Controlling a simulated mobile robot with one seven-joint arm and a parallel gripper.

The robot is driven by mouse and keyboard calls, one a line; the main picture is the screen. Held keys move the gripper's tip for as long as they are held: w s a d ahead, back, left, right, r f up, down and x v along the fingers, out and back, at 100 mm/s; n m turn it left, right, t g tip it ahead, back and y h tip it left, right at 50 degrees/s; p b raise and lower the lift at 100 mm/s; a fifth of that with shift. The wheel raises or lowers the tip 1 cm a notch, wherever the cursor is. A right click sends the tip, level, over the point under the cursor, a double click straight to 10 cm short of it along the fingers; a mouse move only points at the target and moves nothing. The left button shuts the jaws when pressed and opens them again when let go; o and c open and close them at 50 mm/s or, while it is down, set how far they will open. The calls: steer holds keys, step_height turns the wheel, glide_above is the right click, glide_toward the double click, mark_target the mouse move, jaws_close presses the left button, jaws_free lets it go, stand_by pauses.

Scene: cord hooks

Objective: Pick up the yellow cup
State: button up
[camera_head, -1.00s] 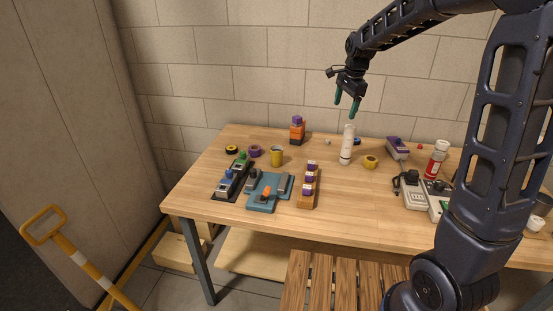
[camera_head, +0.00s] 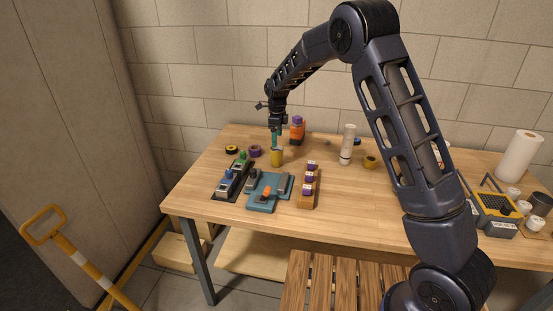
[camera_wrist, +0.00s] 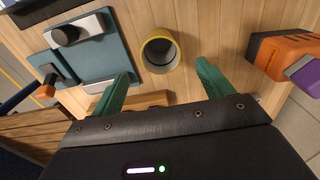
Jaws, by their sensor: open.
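The yellow cup (camera_head: 277,158) stands upright on the wooden table, toward its left part. In the wrist view I look down into the cup (camera_wrist: 159,52), with its round rim and dark inside showing. The gripper is open and empty, and the cup is not between the fingertips in this view.
A blue-grey board (camera_head: 268,191) with fittings lies in front of the cup. An orange and purple object (camera_head: 297,131) stands close behind it. A purple tape roll (camera_head: 255,151) is to its left, and a wooden block with purple-topped pieces (camera_head: 308,186) to its right.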

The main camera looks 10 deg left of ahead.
mark_target(277, 156)
step_height(277, 156, down, 11)
steer(key=shift+a+r, duration=0.1)
stand_by(0.6)
steer(key=shift+c, duration=0.2)
steer(key=c, duration=1)
